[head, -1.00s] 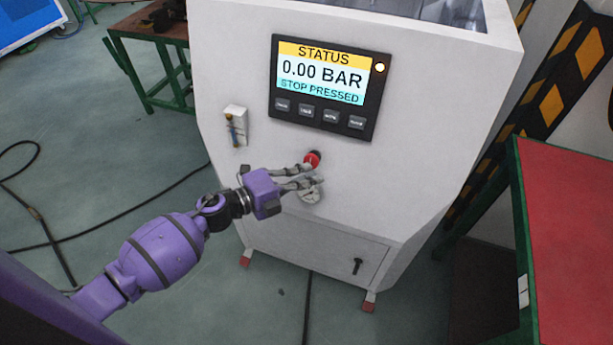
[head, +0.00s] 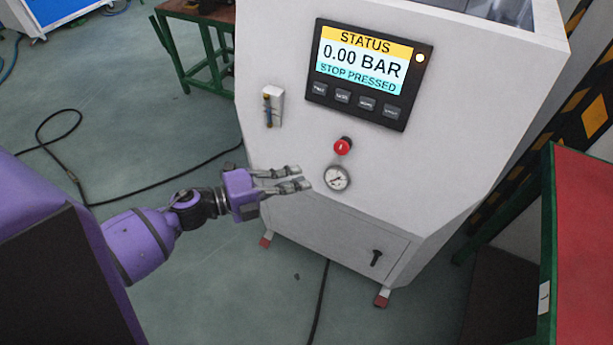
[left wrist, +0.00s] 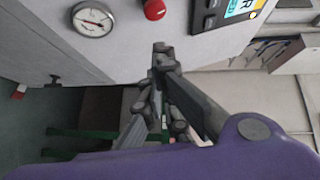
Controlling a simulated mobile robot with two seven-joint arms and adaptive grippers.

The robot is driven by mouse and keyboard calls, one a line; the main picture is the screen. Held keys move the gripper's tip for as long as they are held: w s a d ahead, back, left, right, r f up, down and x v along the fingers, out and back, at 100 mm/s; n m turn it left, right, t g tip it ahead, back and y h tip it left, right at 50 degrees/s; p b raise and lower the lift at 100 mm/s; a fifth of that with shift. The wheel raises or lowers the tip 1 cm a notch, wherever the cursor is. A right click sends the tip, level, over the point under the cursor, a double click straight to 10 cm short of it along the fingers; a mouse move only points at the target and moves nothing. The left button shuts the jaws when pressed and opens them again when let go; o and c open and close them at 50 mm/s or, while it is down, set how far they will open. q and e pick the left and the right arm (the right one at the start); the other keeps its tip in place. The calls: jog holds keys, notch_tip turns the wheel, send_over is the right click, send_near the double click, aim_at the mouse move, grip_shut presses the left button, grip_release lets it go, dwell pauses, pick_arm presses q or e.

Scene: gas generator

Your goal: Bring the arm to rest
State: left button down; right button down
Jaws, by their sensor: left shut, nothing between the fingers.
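My left gripper (head: 304,177) is in front of the white generator cabinet (head: 270,60), to the left of the round pressure gauge (head: 337,178) and below and left of the red stop button (head: 342,147). It is shut with nothing in its fingers. In the left wrist view its fingertips (left wrist: 162,52) come together, apart from the gauge (left wrist: 93,19) and the red button (left wrist: 155,9). The display (head: 361,66) reads STATUS, 0.00 BAR, STOP PRESSED. My right gripper is not in view.
A small valve panel (head: 272,106) is on the cabinet's left front. A red-topped green table (head: 590,230) stands at the right, and another green table (head: 200,50) stands behind left. A black cable (head: 110,200) lies on the floor at the left.

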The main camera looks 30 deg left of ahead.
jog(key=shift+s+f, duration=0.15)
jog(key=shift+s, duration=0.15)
